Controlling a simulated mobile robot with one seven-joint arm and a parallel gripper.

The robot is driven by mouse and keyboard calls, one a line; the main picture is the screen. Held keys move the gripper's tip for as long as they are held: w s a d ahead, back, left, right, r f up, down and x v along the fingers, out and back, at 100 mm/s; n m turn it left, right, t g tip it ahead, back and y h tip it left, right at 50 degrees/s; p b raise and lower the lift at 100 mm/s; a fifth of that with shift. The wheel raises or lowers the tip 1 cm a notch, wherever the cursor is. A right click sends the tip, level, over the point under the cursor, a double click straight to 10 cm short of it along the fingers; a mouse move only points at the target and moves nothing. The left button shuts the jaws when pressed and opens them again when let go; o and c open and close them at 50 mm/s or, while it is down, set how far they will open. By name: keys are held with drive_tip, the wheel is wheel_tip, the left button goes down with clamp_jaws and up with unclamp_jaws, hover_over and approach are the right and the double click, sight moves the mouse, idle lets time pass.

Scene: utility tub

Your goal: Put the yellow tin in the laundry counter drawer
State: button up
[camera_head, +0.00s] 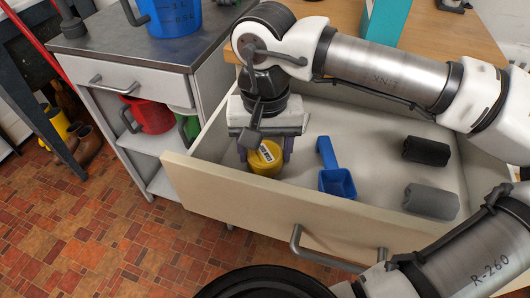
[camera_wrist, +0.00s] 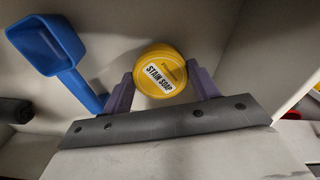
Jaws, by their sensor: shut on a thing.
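The yellow tin (camera_head: 266,158) is held between the fingers of my gripper (camera_head: 264,150), inside the open drawer (camera_head: 270,207) near its left end. In the wrist view the tin (camera_wrist: 161,73) shows its round yellow top with a white "STAIN SOAP" label, and the purple fingers of my gripper (camera_wrist: 161,90) press on it from both sides. The drawer is pulled out from the wooden-topped counter (camera_head: 405,30). I cannot tell whether the tin touches the drawer floor.
A blue scoop (camera_head: 338,182) lies in the drawer just right of the tin. A black roll (camera_head: 426,150) and a grey roll (camera_head: 431,201) lie farther right. A grey-topped cabinet (camera_head: 125,50) with a blue bucket (camera_head: 174,17) stands left of the drawer.

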sight(265, 154)
drive_tip(key=shift+f, duration=0.55)
drive_tip(key=shift+f, duration=0.2)
drive_tip(key=o, duration=1)
wheel_tip(265, 154, up, 12)
drive_tip(key=shift+r+p, duration=0.2)
drive_tip(key=shift+p, duration=1.05)
